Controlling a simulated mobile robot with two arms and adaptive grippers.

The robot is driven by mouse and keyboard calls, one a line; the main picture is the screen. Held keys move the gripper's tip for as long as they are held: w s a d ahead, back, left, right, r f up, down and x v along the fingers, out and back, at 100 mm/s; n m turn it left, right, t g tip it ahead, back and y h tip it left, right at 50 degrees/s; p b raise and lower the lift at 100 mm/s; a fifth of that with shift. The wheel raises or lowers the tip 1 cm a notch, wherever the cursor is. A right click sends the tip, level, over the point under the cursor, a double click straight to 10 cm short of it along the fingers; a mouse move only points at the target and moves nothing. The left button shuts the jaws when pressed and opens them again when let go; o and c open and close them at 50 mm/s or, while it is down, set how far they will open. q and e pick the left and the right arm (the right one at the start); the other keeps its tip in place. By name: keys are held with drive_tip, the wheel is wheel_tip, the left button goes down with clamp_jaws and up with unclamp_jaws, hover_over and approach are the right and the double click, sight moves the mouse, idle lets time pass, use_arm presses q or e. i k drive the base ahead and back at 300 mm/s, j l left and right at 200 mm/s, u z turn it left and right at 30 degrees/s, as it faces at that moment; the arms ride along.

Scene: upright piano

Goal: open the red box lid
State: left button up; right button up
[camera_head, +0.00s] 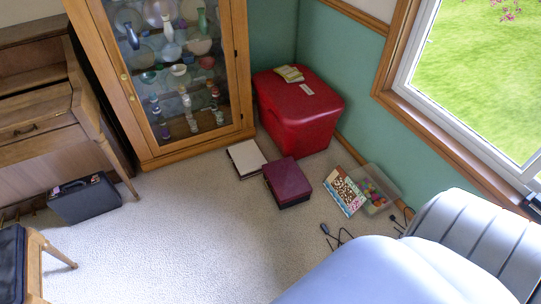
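A large red box (298,118) stands on the carpet in the corner, between the glass cabinet and the window wall. Its lid looks shut. A yellowish booklet (289,73) and a small pale card (306,89) lie on top of the lid. A smaller dark maroon box (288,180) sits on the floor in front of the red box, and its top looks closed. Neither of my grippers shows in the head view.
A white book (246,158), a colourful book (344,190) and a clear bin (382,205) lie near the boxes. Cables (335,236) lie nearby. A glass cabinet (170,70) stands left. Pale rounded furniture (400,275) fills the lower right. Carpet (190,240) is clear at centre-left.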

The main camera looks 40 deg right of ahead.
sight(287, 181)
drive_tip(key=i+j+z, duration=0.15)
drive_tip(key=i+z, duration=0.25)
drive_tip(key=i+j+z, duration=0.25)
drive_tip(key=i+z, duration=0.2)
drive_tip(key=i+j+z, duration=0.25)
drive_tip(key=z, duration=0.15)
drive_tip(key=i+j+z, duration=0.25)
drive_tip(key=j+z, duration=0.2)
drive_tip(key=j, duration=0.1)
